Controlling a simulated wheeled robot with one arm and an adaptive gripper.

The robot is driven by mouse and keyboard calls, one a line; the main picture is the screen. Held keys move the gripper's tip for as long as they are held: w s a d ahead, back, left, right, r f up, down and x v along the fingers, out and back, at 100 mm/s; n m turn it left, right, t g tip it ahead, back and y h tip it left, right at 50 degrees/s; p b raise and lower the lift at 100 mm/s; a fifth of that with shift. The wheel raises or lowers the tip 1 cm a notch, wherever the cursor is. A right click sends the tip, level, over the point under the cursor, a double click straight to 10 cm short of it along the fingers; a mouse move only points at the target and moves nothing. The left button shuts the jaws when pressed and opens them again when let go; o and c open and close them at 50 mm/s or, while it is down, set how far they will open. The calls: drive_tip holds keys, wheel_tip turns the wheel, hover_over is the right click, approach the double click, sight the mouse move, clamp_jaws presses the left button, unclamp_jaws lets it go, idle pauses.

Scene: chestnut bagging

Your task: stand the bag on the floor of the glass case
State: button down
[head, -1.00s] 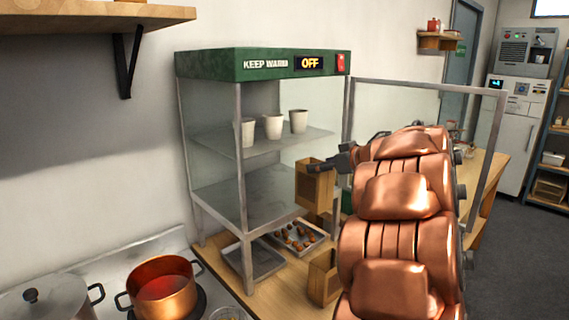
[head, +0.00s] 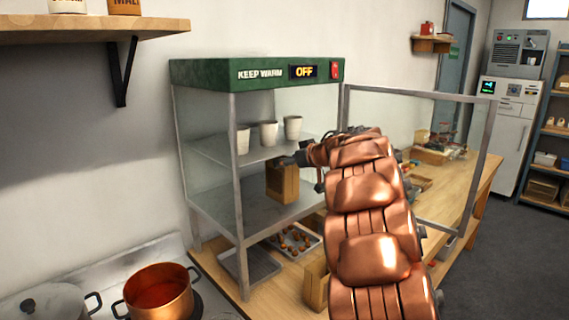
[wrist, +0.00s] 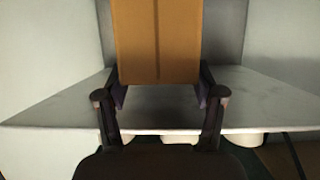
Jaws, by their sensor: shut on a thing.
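The bag (head: 282,184) is an upright brown paper bag, held at its upper part by my gripper (head: 296,160). In the head view it is at the open side of the glass case (head: 255,71), below the cup shelf and in front of the case floor (head: 240,212). I cannot tell whether its bottom touches the floor. In the wrist view the bag (wrist: 157,40) stands between the two fingers of my gripper (wrist: 160,97), which are shut on it. My arm hides part of the case's right side.
Three white cups (head: 268,133) stand on the shelf (head: 225,152) above. The glass door (head: 418,96) is swung open to the right. Under the case are a tray of chestnuts (head: 313,252) and an empty tray (head: 250,266). A copper pot (head: 160,291) is at lower left.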

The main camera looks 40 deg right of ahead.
drive_tip(key=shift+w+a+f, duration=0.15)
drive_tip(key=shift+w+f, duration=0.55)
drive_tip(key=shift+w, duration=0.2)
drive_tip(key=shift+c, duration=0.7)
unclamp_jaws()
drive_tip(key=shift+f, duration=0.15)
drive_tip(key=b+v, duration=0.1)
drive_tip(key=v, duration=1.1)
